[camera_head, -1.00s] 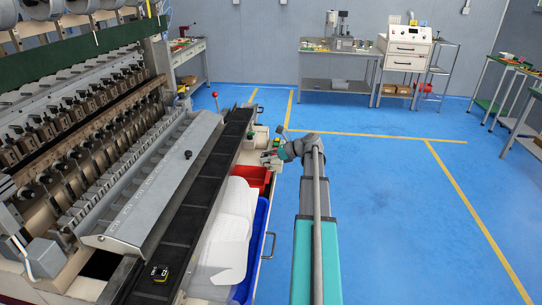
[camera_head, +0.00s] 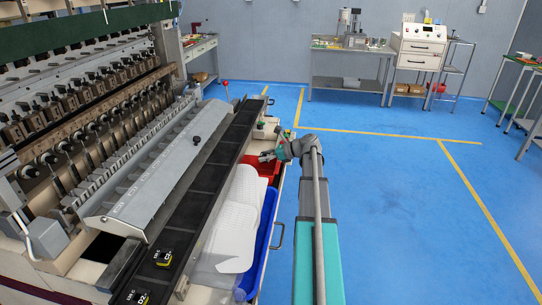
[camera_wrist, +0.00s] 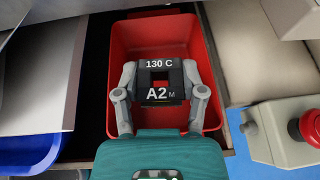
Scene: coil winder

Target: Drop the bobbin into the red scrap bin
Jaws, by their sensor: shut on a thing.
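In the wrist view my gripper (camera_wrist: 160,88) is shut on a black bobbin (camera_wrist: 160,65) marked "130 C" and "A2 M". The bobbin shows over the inside of the red scrap bin (camera_wrist: 200,42), with red walls around it on several sides. How high it is above the bin floor I cannot tell. In the head view my gripper (camera_head: 268,156) is over the red bin (camera_head: 266,170), which sits in the open drawer of the winder; the bobbin is too small to make out there.
A blue bin (camera_head: 262,230) with white sheets (camera_head: 236,220) lies in front of the red bin. A control box with a red button (camera_wrist: 302,128) stands right of it in the wrist view. The blue floor to the right is clear.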

